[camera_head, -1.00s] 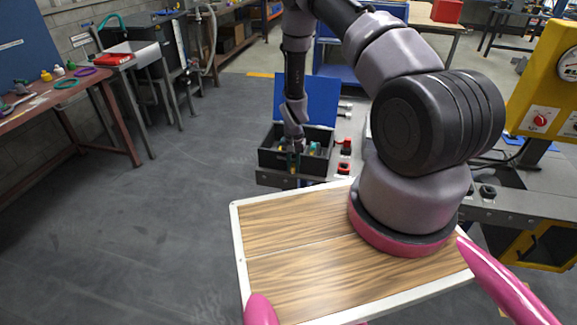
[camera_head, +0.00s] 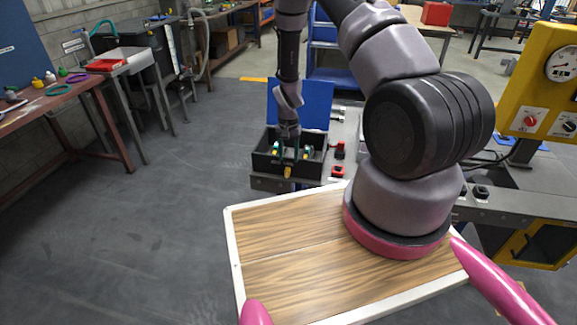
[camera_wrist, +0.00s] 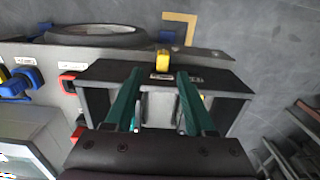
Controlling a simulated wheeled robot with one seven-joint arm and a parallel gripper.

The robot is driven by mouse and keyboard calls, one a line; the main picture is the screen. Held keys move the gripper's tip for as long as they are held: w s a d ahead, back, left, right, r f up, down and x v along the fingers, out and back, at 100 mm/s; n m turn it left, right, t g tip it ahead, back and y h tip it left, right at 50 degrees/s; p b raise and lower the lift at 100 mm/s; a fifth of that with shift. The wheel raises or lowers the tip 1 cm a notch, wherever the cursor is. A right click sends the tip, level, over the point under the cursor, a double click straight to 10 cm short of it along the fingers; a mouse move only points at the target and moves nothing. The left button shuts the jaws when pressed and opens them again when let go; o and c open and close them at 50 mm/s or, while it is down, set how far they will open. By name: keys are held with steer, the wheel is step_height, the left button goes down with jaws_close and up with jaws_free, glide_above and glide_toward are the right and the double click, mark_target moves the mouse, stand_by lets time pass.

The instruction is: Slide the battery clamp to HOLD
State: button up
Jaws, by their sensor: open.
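The battery clamp appears to be the small yellow tab (camera_head: 288,171) on the front of a black open box. In the wrist view the yellow tab (camera_wrist: 163,60) stands at the box's edge, beside small labels too small to read. My gripper (camera_head: 290,154) is over the box, pointing down, with its two green fingers spread. In the wrist view my gripper (camera_wrist: 160,77) is open and empty, its fingertips on either side of the tab's line and short of it. I see no contact with the tab.
The black box (camera_head: 262,165) has a raised blue lid (camera_head: 315,103) behind it. Red-and-black parts (camera_head: 338,171) sit just right of it. A yellow gauge panel (camera_head: 535,85) stands at the right. The floor on the left is clear.

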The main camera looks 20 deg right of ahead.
mark_target(289, 169)
steer(key=shift+r, duration=1.75)
